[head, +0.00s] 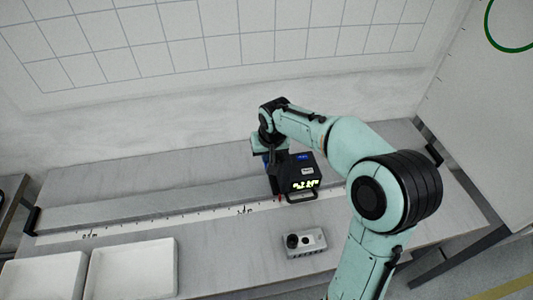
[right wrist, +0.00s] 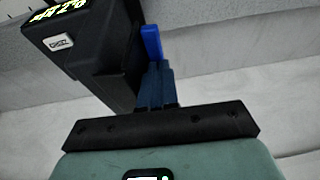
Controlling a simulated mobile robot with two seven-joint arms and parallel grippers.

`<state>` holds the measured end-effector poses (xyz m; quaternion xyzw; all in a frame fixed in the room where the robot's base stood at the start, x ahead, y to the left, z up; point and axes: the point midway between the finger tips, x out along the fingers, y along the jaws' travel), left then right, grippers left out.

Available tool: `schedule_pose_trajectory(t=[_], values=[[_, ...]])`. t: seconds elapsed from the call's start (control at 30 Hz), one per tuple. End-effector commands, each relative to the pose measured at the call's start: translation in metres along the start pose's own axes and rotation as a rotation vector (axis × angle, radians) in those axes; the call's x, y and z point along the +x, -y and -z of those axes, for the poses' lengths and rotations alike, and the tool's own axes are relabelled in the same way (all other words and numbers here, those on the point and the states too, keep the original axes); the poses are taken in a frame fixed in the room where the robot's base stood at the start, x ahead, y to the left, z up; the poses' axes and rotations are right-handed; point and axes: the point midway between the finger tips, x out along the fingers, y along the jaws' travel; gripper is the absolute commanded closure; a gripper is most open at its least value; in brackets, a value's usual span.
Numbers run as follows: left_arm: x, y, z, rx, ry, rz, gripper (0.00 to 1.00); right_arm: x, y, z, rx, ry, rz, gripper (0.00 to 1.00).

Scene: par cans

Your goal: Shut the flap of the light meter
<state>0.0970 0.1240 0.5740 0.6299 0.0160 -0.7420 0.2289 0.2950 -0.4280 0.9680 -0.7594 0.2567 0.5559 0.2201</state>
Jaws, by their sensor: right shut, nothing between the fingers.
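The light meter appears to be the black box with lit yellow digits (head: 302,168) on the bench, right of centre in the head view. A handle-like loop sticks out at its front. In the right wrist view the black box (right wrist: 92,50) fills the upper left. My right gripper (head: 267,160) is at the box's left side, partly hidden by my wrist. Its dark blue fingers (right wrist: 155,85) are shut and empty, close beside the box; I cannot tell whether they touch. A bright blue piece shows at their tips. I cannot make out the flap clearly. My left gripper is not in view.
A grey box with a black knob (head: 304,243) stands in front of the meter. A marked ruler strip (head: 150,225) runs along the bench. Two white trays (head: 132,268) stand at the front left.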

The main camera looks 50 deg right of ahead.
Motion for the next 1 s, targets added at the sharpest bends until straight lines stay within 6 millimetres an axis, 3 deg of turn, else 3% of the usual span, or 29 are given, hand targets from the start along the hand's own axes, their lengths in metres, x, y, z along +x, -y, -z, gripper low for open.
schedule_pose_trajectory(t=[0.1, 0.43, 1.0], values=[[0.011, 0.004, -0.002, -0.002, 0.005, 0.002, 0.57, 0.011, -0.002, -0.004, -0.001, 0.001, 0.0, 1.0], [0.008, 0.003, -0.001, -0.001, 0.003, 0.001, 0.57, 0.008, -0.003, -0.003, 0.0, 0.003, -0.001, 1.0], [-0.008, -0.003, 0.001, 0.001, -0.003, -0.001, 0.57, -0.012, -0.001, 0.005, -0.001, 0.0, 0.0, 1.0]])
